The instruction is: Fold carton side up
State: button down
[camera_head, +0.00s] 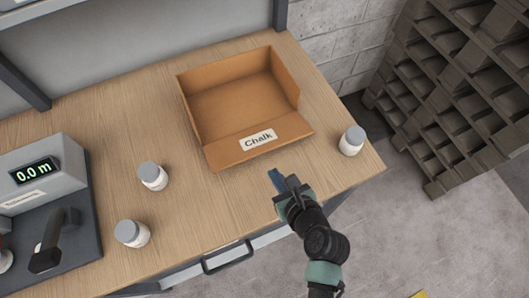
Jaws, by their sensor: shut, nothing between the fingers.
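An open cardboard carton (222,106) sits on the wooden bench top. Its back, left and right walls stand up. Its front side (218,154) lies folded down towards the bench front and bears a white label reading "Chalk" (258,139). My gripper (277,179) is shut and empty. It is just in front of the folded-down side, near the front edge of the bench, and appears apart from the carton.
White jars with grey lids stand right of the carton (351,141), left of it (153,176) and at the front left (132,233). A device with a "0.0 m" display (40,175) is at the left. A drawer handle (229,257) juts below the bench edge. Dark stacked racks (460,85) stand at the right.

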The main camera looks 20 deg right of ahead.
aim_at(264, 165)
jog(key=b+x, duration=0.1)
jog(key=x, duration=0.7)
jog(key=shift+w+f, duration=0.15)
jog(key=shift+w, duration=0.05)
jog(key=shift+p, duration=0.3)
